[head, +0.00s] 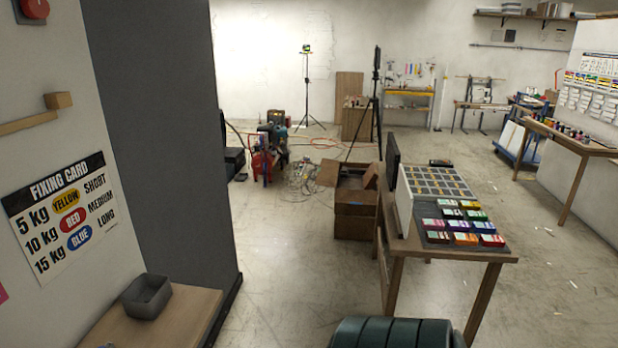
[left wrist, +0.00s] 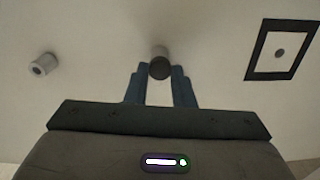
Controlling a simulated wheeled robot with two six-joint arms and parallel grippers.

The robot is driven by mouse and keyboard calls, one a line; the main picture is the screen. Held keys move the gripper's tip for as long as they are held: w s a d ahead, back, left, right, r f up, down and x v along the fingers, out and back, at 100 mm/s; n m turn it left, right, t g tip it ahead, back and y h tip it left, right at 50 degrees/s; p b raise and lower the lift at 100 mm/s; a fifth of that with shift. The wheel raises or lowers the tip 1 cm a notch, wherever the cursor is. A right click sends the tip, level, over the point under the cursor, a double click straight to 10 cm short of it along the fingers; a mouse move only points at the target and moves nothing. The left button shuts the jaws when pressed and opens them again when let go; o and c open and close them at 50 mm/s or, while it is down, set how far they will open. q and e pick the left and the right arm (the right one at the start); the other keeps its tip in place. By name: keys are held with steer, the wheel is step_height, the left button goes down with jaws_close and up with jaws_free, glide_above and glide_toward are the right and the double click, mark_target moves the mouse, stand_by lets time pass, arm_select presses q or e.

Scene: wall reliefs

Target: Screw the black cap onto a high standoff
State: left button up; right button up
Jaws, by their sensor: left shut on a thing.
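The dark round cap (left wrist: 160,70) is in the left wrist view, between the blue fingertips of my left gripper (left wrist: 160,73). The gripper is shut on it. A grey cylindrical part shows right behind the cap, against the pale wall; I cannot tell whether the cap is touching it or seated on it. A separate light grey standoff (left wrist: 43,64) with a dark hole in its end sticks out of the wall to the left. Neither gripper shows in the head view.
A black square frame (left wrist: 281,50) with a grey disc inside is right of the gripper. In the head view, a fixing card (head: 70,215) hangs above a wooden shelf (head: 180,318) bearing a grey bin (head: 147,296).

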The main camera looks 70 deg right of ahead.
arm_select(q)
steer(key=m, duration=0.4)
steer(key=shift+m, duration=0.3)
stand_by(0.3)
steer(key=shift+w+m, duration=0.1)
steer(key=shift+m, duration=2.5)
steer(key=m, duration=0.5)
